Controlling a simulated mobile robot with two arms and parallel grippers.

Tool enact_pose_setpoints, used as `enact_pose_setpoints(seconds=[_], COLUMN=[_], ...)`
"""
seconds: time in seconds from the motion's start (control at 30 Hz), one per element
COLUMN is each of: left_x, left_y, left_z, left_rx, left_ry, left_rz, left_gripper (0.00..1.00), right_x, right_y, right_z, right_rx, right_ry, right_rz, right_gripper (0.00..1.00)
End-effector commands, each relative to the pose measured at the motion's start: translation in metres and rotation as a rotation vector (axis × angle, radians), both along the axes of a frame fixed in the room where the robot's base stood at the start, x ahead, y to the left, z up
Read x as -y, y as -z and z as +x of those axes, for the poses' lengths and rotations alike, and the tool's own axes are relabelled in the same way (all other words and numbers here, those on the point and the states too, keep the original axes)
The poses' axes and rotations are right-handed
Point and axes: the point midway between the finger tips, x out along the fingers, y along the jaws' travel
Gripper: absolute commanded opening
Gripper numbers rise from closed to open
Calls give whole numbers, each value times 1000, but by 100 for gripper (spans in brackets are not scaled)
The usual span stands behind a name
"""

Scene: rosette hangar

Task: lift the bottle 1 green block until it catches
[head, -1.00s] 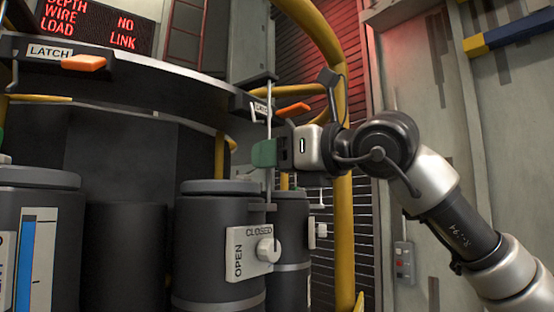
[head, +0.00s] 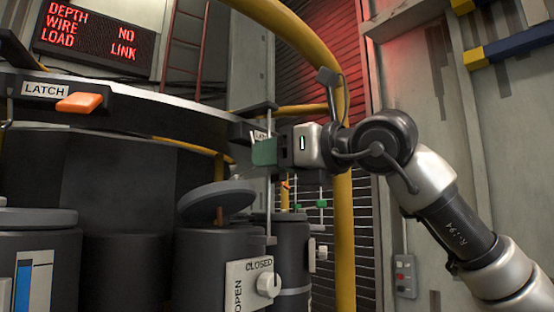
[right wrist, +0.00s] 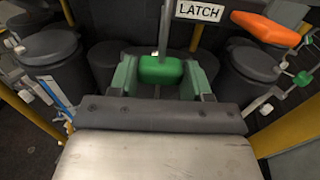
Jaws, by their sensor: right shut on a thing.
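The green block (right wrist: 160,70) sits on a thin upright rod between the two grey-green fingers of my right gripper (right wrist: 160,82) in the right wrist view. In the head view that gripper (head: 264,152) is shut on it, and the finger mostly hides the block. The rod runs down beside a dark bottle (head: 205,270) with an OPEN/CLOSED plate and white knob (head: 268,284). I cannot read a bottle number. My left gripper is not in view.
Another green block (head: 322,203) is on a rod farther right. An orange latch handle (head: 82,102) sticks out from the curved dark rim at left. A yellow post (head: 343,230) stands just behind my right gripper. More dark bottles stand close around.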

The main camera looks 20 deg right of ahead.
Motion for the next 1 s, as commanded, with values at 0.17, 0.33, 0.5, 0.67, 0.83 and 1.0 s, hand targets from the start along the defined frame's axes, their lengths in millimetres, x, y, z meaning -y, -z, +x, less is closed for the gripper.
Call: enact_pose_setpoints(seconds=[0.17, 0.33, 0.5, 0.67, 0.83, 1.0], left_x=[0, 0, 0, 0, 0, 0], left_y=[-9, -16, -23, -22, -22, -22], left_z=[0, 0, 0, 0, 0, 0], left_rx=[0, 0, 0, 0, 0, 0], left_ry=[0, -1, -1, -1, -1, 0], left_rz=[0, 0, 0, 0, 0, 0], left_gripper=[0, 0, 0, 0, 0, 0], right_x=[1, 1, 1, 1, 1, 1], right_y=[-14, -23, -31, -31, -30, -30], right_z=[-1, -1, -1, -1, -1, 0], right_rx=[7, 7, 6, 5, 4, 2], right_ry=[1, 1, 1, 1, 1, 0], right_rz=[5, 5, 5, 5, 3, 2], right_gripper=[15, 15, 15, 15, 58, 72])
